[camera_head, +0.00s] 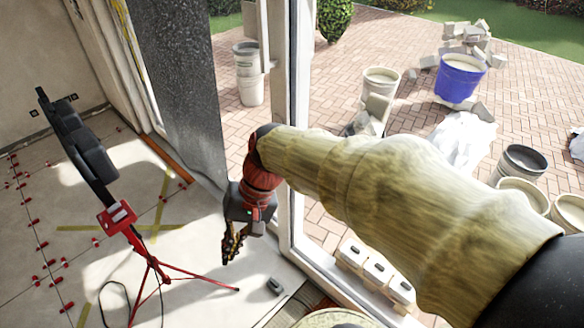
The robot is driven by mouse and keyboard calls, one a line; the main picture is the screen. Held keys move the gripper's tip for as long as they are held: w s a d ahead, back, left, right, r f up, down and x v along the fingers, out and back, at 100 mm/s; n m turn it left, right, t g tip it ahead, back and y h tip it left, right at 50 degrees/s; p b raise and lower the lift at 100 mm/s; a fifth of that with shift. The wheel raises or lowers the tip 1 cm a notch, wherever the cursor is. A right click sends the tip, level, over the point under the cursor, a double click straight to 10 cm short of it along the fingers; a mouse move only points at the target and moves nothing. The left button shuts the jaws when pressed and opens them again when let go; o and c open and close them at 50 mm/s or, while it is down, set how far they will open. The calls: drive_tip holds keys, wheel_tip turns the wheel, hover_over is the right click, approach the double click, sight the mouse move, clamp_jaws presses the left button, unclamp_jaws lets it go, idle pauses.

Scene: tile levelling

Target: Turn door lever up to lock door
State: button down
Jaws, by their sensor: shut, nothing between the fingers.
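A white-framed glass door (298,60) runs upright through the middle of the view, between the tiled room and the brick patio. A small pale piece juts from the frame near the top; I cannot tell whether it is the door lever. No other lever can be made out, and my arm covers part of the frame. My gripper (231,248) hangs pointing down on the room side, left of the lower door frame. Its dark fingers are shut and empty, apart from the frame as far as I can see.
A red tripod (150,262) with a dark lamp head (80,145) stands at left. A dark stone panel (182,85) stands behind my gripper. A small dark object (275,286) lies on the floor. Outside are a blue bucket (457,85) and several pale buckets.

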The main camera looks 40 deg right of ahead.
drive_tip(key=w+d+f+m+t+y+b, duration=0.2)
drive_tip(key=w+d+f+m+t+y, duration=0.25)
drive_tip(key=w+d+m, duration=0.35)
drive_tip(key=w+d+f+m+t+y+b, duration=0.1)
drive_tip(key=w+d+f+m+t+y, duration=0.35)
drive_tip(key=w+d+m, duration=0.4)
drive_tip(key=s+d+f+m+t+h+b, duration=0.1)
drive_tip(key=d+f+m+t+h, duration=0.4)
drive_tip(key=d, duration=0.7)
drive_tip(key=s+d+f+m+t+h+b, duration=0.1)
drive_tip(key=d+f+m+t+h, duration=0.4)
drive_tip(key=d+f, duration=0.5)
drive_tip(key=d+m+h, duration=0.2)
drive_tip(key=d, duration=0.1)
drive_tip(key=shift+f+t+h, duration=0.2)
drive_tip(key=shift+t+h, duration=0.1)
drive_tip(key=shift+w+m, duration=0.1)
drive_tip(key=shift+m, duration=0.15)
